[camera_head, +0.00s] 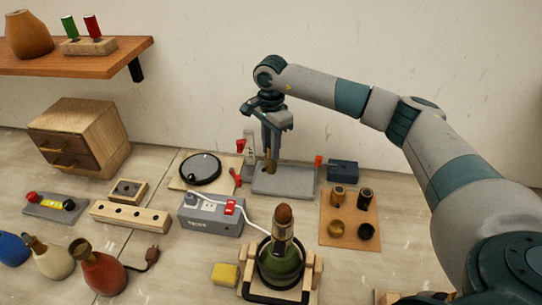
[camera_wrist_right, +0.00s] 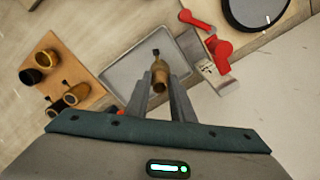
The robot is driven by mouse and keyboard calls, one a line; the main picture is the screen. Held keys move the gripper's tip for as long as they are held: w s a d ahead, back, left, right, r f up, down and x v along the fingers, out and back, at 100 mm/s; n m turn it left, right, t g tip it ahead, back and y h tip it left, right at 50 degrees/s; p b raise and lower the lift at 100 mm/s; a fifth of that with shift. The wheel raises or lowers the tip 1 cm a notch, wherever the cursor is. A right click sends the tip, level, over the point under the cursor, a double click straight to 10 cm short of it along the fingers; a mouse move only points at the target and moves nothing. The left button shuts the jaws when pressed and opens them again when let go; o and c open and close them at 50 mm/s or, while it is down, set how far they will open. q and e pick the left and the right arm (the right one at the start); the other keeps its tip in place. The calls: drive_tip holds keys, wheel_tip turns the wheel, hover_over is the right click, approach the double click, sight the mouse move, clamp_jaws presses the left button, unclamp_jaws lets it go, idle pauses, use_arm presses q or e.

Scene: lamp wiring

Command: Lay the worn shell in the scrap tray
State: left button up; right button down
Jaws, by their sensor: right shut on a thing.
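My right gripper (camera_head: 271,150) points down over the shallow grey tray (camera_head: 292,184) near the wall. It is shut on a small brass-brown shell (camera_head: 270,165). In the right wrist view the shell (camera_wrist_right: 160,76) sits between the two fingertips (camera_wrist_right: 160,82), above the grey tray (camera_wrist_right: 124,70). A small dark piece shows at the shell's far end. I cannot tell whether the shell touches the tray floor. My left gripper is not in view.
A brown mat (camera_head: 348,240) with brass and dark lamp parts lies right of the tray. A blue box (camera_head: 343,171) stands behind it. Red-handled levers (camera_head: 236,177) are left of the tray. A green lamp base (camera_head: 281,262) in a wooden cradle stands in front.

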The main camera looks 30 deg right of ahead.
sight(269, 161)
drive_tip(key=shift+f+p, duration=0.55)
drive_tip(key=shift+p, duration=0.05)
wheel_tip(269, 161, down, 2)
drive_tip(key=shift+p, duration=0.65)
drive_tip(key=shift+f, duration=0.4)
drive_tip(key=shift+f, duration=0.1)
drive_tip(key=shift+f, duration=0.1)
drive_tip(key=c, duration=1.5)
unclamp_jaws()
drive_tip(key=shift+c, duration=0.2)
